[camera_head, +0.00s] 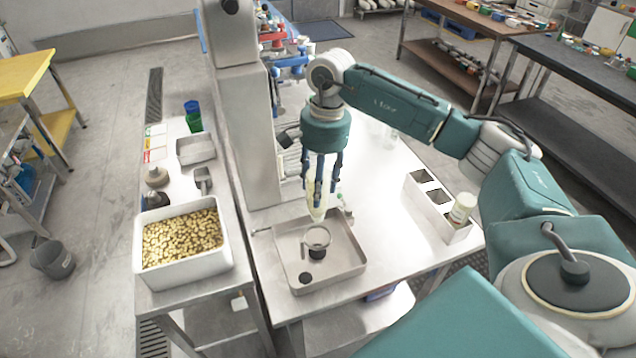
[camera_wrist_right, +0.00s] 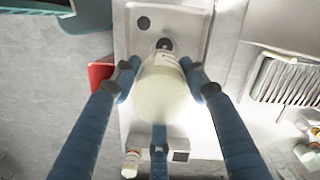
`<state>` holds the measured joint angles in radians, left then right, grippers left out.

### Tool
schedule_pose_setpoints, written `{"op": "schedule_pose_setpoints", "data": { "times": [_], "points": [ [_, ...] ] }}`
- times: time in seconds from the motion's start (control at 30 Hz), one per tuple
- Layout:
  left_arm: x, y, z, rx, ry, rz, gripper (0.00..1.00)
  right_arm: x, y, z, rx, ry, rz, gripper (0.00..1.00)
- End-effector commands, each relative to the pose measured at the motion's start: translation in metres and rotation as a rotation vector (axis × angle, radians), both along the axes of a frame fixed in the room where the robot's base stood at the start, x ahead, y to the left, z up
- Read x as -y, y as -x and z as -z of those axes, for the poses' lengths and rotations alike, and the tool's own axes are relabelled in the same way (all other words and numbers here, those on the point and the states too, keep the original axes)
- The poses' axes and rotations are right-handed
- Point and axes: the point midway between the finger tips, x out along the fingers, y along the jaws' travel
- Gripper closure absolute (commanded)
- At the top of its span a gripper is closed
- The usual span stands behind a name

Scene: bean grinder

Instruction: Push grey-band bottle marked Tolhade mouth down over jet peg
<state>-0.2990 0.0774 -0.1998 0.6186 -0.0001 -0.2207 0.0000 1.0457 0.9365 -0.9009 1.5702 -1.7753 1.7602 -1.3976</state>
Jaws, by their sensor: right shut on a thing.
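The bottle's narrow end points down. The right wrist view shows the rounded base of the bottle (camera_wrist_right: 162,97) between the fingers (camera_wrist_right: 160,85), with part of a printed label; I cannot read the name or make out a grey band. A black peg (camera_wrist_right: 164,43) stands just beyond the bottle in that view. A clear ring-shaped part and dark pieces show in the tray below the bottle. I cannot tell whether bottle and peg touch.
A white rack (camera_head: 425,198) with square openings stands to the right, holding another bottle (camera_head: 462,208). A white bin of beans (camera_head: 183,240) is on the left bench. A grey column (camera_head: 247,130) rises behind the tray.

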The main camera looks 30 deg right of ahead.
Motion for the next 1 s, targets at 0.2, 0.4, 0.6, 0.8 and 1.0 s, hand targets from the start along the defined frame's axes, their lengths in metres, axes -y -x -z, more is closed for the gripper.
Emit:
{"op": "schedule_pose_setpoints", "data": {
  "times": [0.2, 0.4, 0.6, 0.8, 1.0],
  "points": [
    [-0.001, 0.002, 0.007, -0.002, -0.001, 0.001, 0.00, 0.000, 0.000, 0.004, 0.006, 0.020, -0.003, 0.72],
    [-0.002, 0.000, 0.022, 0.000, -0.002, 0.002, 0.00, 0.000, 0.000, 0.022, 0.005, 0.019, -0.003, 0.72],
    [-0.002, 0.000, 0.040, 0.002, -0.003, 0.003, 0.00, 0.000, 0.000, 0.044, 0.006, 0.018, -0.003, 0.72],
    [-0.003, 0.000, 0.049, 0.002, -0.003, 0.003, 0.00, 0.000, 0.000, 0.055, 0.006, 0.019, -0.004, 0.72],
    [-0.003, -0.001, 0.048, 0.003, -0.003, 0.002, 0.00, 0.000, 0.000, 0.055, 0.006, 0.018, -0.004, 0.73]
  ]
}}
